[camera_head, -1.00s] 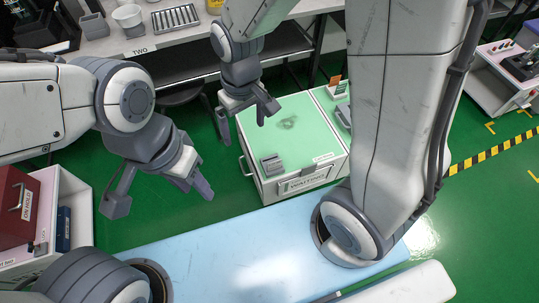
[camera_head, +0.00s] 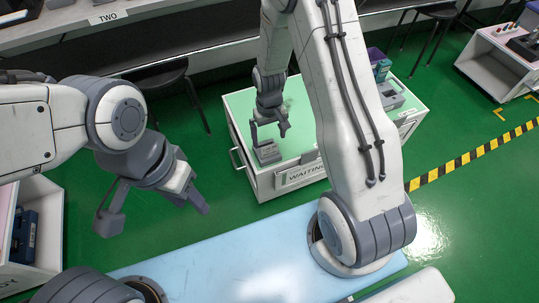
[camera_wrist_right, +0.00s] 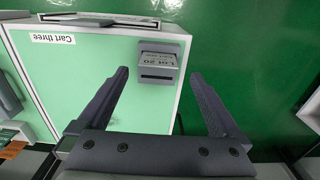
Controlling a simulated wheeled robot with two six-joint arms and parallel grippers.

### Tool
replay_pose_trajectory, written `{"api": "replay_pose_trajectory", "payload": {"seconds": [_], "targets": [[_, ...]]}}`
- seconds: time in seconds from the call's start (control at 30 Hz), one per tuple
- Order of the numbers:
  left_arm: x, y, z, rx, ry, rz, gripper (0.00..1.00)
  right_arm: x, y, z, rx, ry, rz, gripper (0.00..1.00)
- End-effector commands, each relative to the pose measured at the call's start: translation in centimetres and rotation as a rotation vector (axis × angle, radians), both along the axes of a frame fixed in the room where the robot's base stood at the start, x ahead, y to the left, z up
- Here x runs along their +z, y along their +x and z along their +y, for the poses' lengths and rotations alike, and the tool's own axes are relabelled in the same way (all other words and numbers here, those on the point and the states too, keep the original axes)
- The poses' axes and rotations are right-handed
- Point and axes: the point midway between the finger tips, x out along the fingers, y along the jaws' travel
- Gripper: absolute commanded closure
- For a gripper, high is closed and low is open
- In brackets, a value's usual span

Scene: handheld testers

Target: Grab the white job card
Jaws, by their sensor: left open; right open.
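A small grey holder (camera_head: 267,151) stands near the front left corner of the green cart top (camera_head: 240,103). In the right wrist view, a pale card marked "Lot 20" (camera_wrist_right: 158,60) sits in that holder (camera_wrist_right: 158,76), its print upside down. My right gripper (camera_head: 269,133) is open and empty over the cart, close to the holder. In its wrist view the fingers (camera_wrist_right: 160,78) point towards the holder, one to each side, and I see no contact. My left gripper (camera_head: 155,214) is open and empty above the floor, left of the cart.
The cart's front carries a "WAITING" plate (camera_head: 305,174), and a "Cart three" label (camera_wrist_right: 53,39) lies on its top. Grey and purple items (camera_head: 382,70) stand at the cart's far right. A black stool (camera_head: 160,78) is behind left. Green floor is free left of the cart.

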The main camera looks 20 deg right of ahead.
Motion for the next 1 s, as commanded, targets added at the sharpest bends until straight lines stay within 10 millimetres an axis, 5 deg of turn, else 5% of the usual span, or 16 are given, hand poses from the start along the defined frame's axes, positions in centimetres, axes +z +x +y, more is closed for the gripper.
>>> {"api": "replay_pose_trajectory", "payload": {"seconds": [0.43,0.67,0.7,0.9,1.0], "targets": [[-3.0,0.0,0.0,0.000,0.000,0.000,0.55,-5.5,0.0,-0.2,0.001,0.000,0.000,0.00],[-2.9,0.0,0.0,0.000,0.000,0.000,0.55,-5.6,0.1,-0.2,0.000,0.000,-0.002,0.00],[-2.9,0.0,0.0,0.000,0.000,0.000,0.55,-5.6,0.1,-0.2,0.000,0.000,-0.002,0.04],[-2.9,0.0,0.0,0.000,0.000,0.000,0.55,-5.6,0.0,-0.2,0.000,0.000,-0.002,0.78],[-2.9,0.0,0.0,0.000,0.000,0.000,0.55,-5.6,0.0,-0.2,0.000,0.000,-0.002,0.78]]}}
